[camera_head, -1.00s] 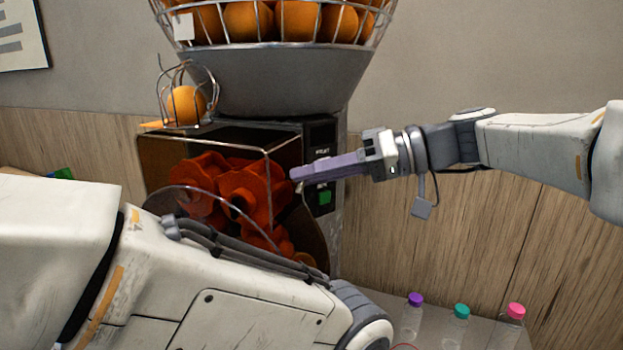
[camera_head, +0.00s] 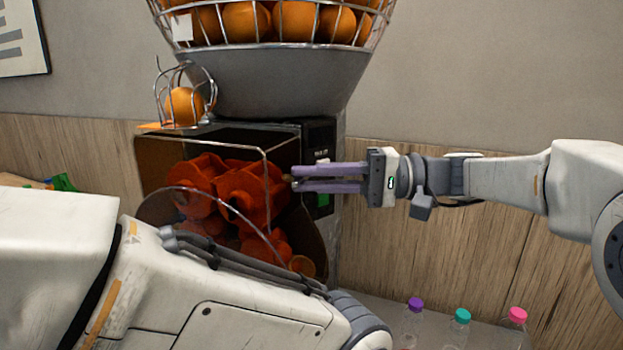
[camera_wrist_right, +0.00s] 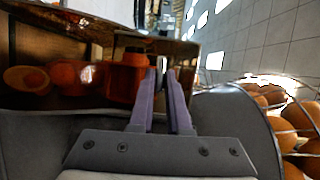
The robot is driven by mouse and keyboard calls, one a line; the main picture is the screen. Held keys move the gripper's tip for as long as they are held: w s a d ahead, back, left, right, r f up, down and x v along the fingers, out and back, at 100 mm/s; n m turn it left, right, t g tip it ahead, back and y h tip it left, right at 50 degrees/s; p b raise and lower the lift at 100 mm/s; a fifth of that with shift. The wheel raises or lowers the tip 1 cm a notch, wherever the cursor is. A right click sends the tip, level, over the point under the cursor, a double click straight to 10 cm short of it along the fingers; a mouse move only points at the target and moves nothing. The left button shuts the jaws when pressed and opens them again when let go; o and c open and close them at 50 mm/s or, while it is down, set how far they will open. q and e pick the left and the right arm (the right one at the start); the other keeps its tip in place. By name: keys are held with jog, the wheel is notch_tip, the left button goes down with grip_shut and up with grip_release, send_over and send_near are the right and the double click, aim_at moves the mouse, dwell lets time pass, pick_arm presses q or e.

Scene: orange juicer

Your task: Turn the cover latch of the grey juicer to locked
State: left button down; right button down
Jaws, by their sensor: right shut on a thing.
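The grey juicer (camera_head: 285,85) stands at the wall, with a clear front cover (camera_head: 155,165) over its red-orange squeezing parts (camera_head: 235,190). My right gripper (camera_head: 294,180) reaches in from the right, its two purple fingers one above the other at the cover's right edge. The fingers are shut on the cover latch, with a narrow gap between them. The latch is small and mostly hidden by the fingertips, so its exact angle cannot be read. In the right wrist view the gripper (camera_wrist_right: 165,75) points at the juicer front. My left gripper is out of view.
A wire basket of oranges (camera_head: 270,22) tops the juicer, with a single orange (camera_head: 184,106) in a wire feeder below. Bottles with purple (camera_head: 414,304), teal (camera_head: 461,316) and pink (camera_head: 516,315) caps stand lower right. My left arm crosses the lower left.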

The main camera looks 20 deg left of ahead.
jog(key=shift+m, duration=0.4)
jog(key=c, duration=0.9)
grip_release()
jog(key=b+v, duration=0.2)
jog(key=v, duration=0.8)
jog(key=shift+w+d+f, duration=0.1)
jog(key=shift+d+f, duration=0.1)
jog(key=shift+d, duration=0.1)
